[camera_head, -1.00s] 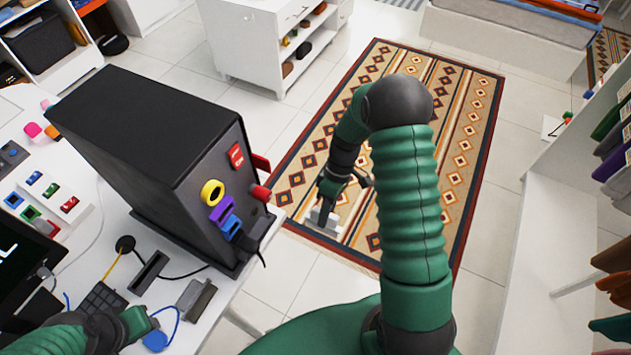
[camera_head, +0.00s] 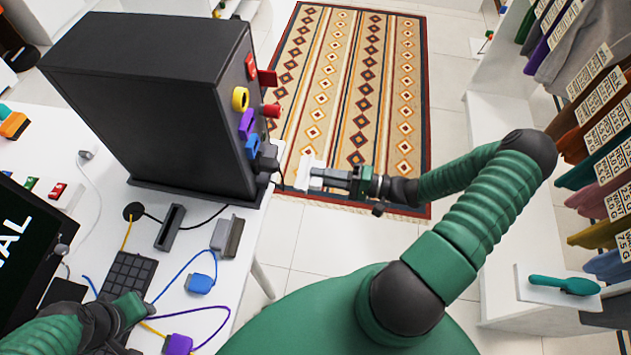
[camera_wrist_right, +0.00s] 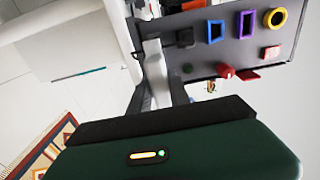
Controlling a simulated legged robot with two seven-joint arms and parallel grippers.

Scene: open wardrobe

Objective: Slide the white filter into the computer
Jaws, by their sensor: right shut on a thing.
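The computer is a tall black case (camera_head: 150,100) standing on the white desk, its front panel facing right. The panel bears yellow, purple and blue sockets and red parts; it also shows in the right wrist view (camera_wrist_right: 235,50). My right gripper (camera_head: 318,178) is shut on the white filter (camera_head: 304,173), a small pale piece, and holds it in the air just right of the panel, seemingly apart from it. In the right wrist view, the filter (camera_wrist_right: 155,62) sits between the fingers, left of the panel. My left gripper (camera_head: 130,308) is low over the desk; its fingers are unclear.
A blue plug (camera_head: 200,283) and a purple plug (camera_head: 178,344) lie on the desk with cables, near a dark keypad (camera_head: 128,276) and grey blocks. A patterned rug (camera_head: 345,80) lies beyond. Hanging clothes (camera_head: 600,130) and a shelf line the right side.

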